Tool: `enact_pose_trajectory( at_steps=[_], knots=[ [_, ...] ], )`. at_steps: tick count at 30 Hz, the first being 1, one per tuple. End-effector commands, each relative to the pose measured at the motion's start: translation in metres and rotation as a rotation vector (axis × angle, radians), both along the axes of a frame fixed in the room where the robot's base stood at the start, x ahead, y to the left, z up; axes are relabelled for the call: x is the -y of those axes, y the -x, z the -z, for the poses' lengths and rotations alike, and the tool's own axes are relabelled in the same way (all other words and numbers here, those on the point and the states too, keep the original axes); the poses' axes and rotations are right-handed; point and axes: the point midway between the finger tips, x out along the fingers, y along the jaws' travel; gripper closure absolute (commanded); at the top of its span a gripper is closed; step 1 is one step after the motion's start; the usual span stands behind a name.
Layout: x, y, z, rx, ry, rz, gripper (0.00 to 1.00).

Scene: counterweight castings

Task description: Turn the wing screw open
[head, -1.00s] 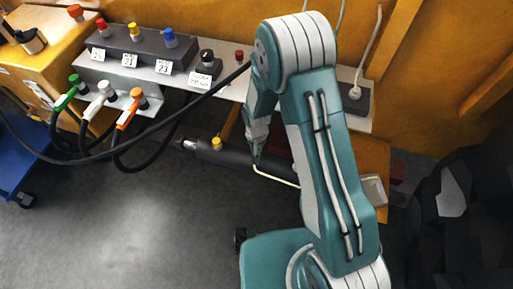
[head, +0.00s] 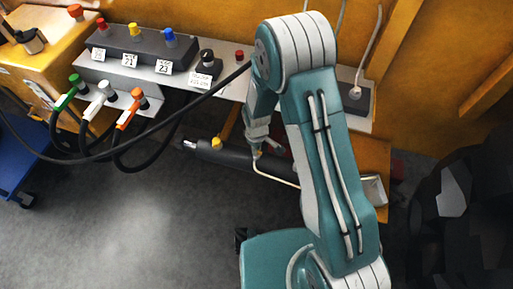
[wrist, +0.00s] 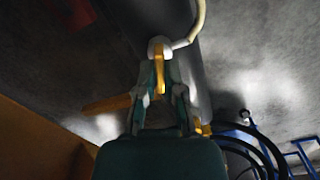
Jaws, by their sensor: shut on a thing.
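The wing screw (wrist: 159,74) shows in the wrist view as a narrow yellow-orange piece below a pale round cap (wrist: 159,46). My gripper (wrist: 159,84) is shut on it, with one finger on each side. In the head view my gripper (head: 258,148) points down at a dark grey cylinder (head: 235,156) that lies low by the bench. A small yellow spot shows at the fingertips there. The screw's thread is hidden, and I cannot tell how far it is turned.
A pale hose (head: 275,180) runs from the fingertips to the right. A yellow knob (head: 216,143) stands on the cylinder, left of my gripper. Black cables with green, white and orange plugs (head: 128,119) hang further left. The floor (head: 170,220) in front is clear.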

Motion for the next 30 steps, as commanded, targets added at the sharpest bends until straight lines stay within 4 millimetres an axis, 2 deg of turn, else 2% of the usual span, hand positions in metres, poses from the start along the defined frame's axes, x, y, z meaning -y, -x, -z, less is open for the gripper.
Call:
enact_pose_trajectory(
  at_steps=[6,15,30],
  knots=[
    [-0.0006,-0.0012,0.0003,0.003,-0.001,-0.17,1.0],
    [-0.0006,-0.0014,0.0002,0.004,-0.001,-0.318,1.0],
    [-0.0006,-0.0016,0.0002,0.005,-0.001,-0.367,1.0]
  ],
)
